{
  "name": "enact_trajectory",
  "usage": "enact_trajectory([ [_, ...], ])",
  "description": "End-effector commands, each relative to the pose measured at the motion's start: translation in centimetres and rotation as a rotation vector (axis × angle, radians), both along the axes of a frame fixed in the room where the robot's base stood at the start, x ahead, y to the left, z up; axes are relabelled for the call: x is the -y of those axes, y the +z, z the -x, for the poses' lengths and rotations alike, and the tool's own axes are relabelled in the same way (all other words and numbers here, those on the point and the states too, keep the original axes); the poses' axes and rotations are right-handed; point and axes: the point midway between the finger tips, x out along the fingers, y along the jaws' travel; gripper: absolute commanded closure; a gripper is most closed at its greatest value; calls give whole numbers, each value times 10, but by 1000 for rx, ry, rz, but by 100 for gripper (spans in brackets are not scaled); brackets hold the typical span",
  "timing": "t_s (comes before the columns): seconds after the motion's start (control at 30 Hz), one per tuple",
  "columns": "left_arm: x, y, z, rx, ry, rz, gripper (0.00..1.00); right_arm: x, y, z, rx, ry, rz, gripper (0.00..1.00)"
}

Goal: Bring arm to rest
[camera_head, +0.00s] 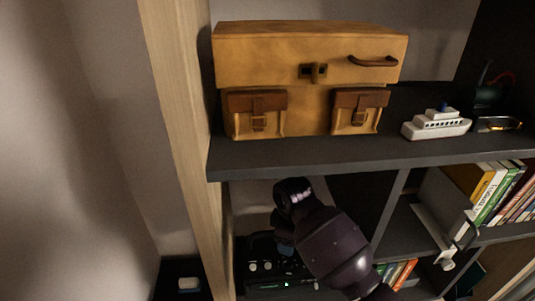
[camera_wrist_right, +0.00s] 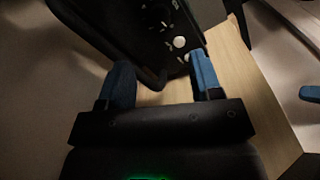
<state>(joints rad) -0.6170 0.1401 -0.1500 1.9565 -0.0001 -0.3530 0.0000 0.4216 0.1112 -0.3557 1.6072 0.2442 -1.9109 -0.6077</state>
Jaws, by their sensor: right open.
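My right arm comes in from the lower right of the head view and reaches into the lower shelf bay. My right gripper (camera_wrist_right: 163,78) shows in the right wrist view with its two blue fingers apart and nothing seen between them. In the head view the arm's wrist hides most of this gripper. A black device with knobs (camera_head: 262,268) stands in that bay, just beyond the gripper. Its dark panel with a white knob (camera_wrist_right: 140,28) shows past the fingertips in the wrist view. A blue piece at the wrist view's right edge looks like a finger of my left gripper (camera_wrist_right: 310,93), mostly cut off.
A light wooden side panel (camera_head: 172,130) borders the bay on the left. The dark shelf board (camera_head: 300,155) is above my arm and carries a tan leather case (camera_head: 270,60) and a white toy ship (camera_head: 436,125). Books (camera_head: 500,190) stand at the right.

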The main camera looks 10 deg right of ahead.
Motion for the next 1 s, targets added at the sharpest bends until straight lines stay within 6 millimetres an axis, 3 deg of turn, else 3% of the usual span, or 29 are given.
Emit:
enact_trajectory([
  [0.13, 0, 0, 0, 0, 0, 0, 100, 4, -6, 8, 5, -30, -12, 41],
  [0.27, 0, 0, 0, 1, 0, 0, 100, 17, -18, 32, 24, -117, -45, 41],
  [0.6, 0, 0, 0, 1, 0, 0, 100, 72, -41, 123, 109, -481, -131, 41],
  [1.0, 0, 0, 0, 0, 0, 0, 100, 136, -25, 227, 230, -875, -153, 41],
])
